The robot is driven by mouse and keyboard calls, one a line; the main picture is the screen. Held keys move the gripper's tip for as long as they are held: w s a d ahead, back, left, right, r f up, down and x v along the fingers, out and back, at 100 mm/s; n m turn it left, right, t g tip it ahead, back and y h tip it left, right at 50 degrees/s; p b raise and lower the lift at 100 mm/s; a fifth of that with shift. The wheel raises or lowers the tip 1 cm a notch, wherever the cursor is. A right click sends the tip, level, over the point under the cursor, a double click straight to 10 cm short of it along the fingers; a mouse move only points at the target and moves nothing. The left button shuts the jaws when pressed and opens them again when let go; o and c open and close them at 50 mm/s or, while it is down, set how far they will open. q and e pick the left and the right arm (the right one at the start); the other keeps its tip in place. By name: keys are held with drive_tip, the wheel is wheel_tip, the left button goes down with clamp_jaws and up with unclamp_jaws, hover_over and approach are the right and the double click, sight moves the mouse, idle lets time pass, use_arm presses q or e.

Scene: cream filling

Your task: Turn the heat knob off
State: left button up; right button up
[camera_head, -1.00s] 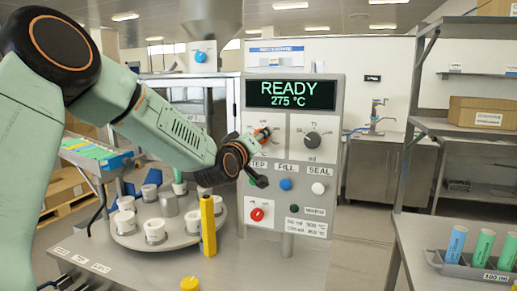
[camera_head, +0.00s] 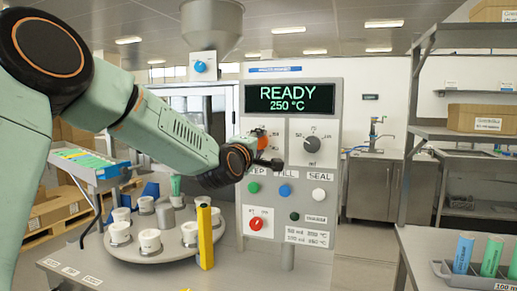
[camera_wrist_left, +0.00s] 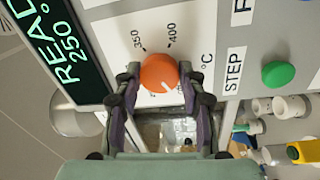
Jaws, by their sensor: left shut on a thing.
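The orange heat knob (camera_wrist_left: 159,74) sits on the control panel, with 350, 400 and °C printed around it. In the left wrist view my left gripper (camera_wrist_left: 158,84) has a finger on each side of the knob and is shut on it. In the head view the gripper (camera_head: 262,152) covers part of the knob (camera_head: 261,134) and its dial. The display (camera_head: 290,97) above reads READY, 250 °C. My right gripper is not in view.
A volume dial (camera_head: 312,144) is right of the heat knob. Green (camera_head: 253,188), blue (camera_head: 285,191) and white (camera_head: 318,195) buttons sit below, with a red knob (camera_head: 256,223). A turntable (camera_head: 155,249) with several white cups and a yellow post (camera_head: 205,234) stand lower left.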

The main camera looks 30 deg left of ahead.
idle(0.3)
use_arm(q)
drive_tip(key=o, duration=1.1)
drive_tip(key=shift+s, duration=0.15)
drive_tip(key=shift+o, duration=0.2)
drive_tip(key=v, duration=0.7)
drive_tip(key=shift+s+d+f, duration=0.1)
drive_tip(key=shift+s+f, duration=0.05)
drive_tip(key=shift+s, duration=0.05)
